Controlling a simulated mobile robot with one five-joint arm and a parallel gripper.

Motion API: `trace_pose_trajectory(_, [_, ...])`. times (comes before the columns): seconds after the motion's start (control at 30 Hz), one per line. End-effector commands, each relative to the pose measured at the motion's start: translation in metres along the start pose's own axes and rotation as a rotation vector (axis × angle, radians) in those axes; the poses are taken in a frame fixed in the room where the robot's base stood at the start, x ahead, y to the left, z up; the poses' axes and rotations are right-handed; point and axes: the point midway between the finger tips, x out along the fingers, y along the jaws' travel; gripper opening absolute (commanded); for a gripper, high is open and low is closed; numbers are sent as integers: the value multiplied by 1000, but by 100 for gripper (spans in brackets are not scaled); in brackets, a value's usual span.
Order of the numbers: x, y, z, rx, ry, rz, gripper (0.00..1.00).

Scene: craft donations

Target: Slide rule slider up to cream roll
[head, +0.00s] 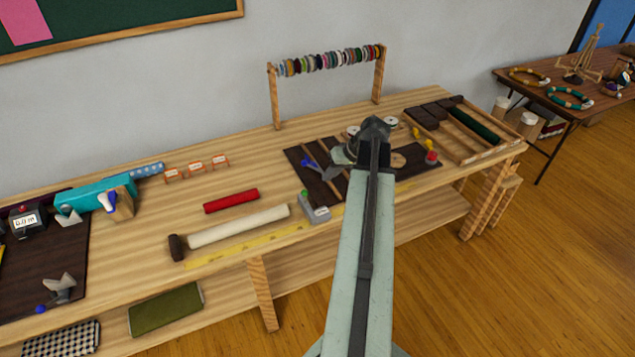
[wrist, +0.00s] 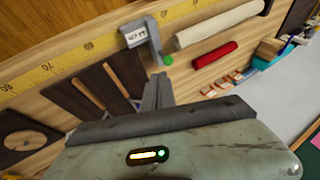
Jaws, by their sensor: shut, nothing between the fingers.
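The rule slider (head: 318,212) is a grey block with a white display and a green knob, sitting on the yellow rule (head: 262,243) along the table's front edge. It also shows in the wrist view (wrist: 141,40). The cream roll (head: 238,225) lies left of the slider in the head view, with a small gap between them. Its near end shows right of the slider in the wrist view (wrist: 220,23). My gripper (wrist: 158,88) is shut and empty; its fingertips appear just below the green knob there, and I cannot tell whether they touch.
A red roll (head: 231,201) lies behind the cream roll, and a dark brown block (head: 177,247) is at its left end. A dark slotted board (head: 312,182) lies under and beside my arm. A thread rack (head: 326,62) stands at the back. A wooden tray (head: 463,146) is at right.

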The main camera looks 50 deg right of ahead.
Motion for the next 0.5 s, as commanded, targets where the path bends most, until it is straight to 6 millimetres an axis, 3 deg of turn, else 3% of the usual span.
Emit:
trace_pose_trajectory(0.03, [-15, 17, -1, 16, 26, 0, 0])
trace_pose_trajectory(0.1, [-24, 30, 0, 22, 49, 0, 0])
trace_pose_trajectory(0.23, [-28, 36, 1, 26, 61, -1, 0])
trace_pose_trajectory(0.37, [-18, 37, 2, 25, 59, -1, 0])
trace_pose_trajectory(0.5, [9, 39, 3, 23, 57, -1, 0])
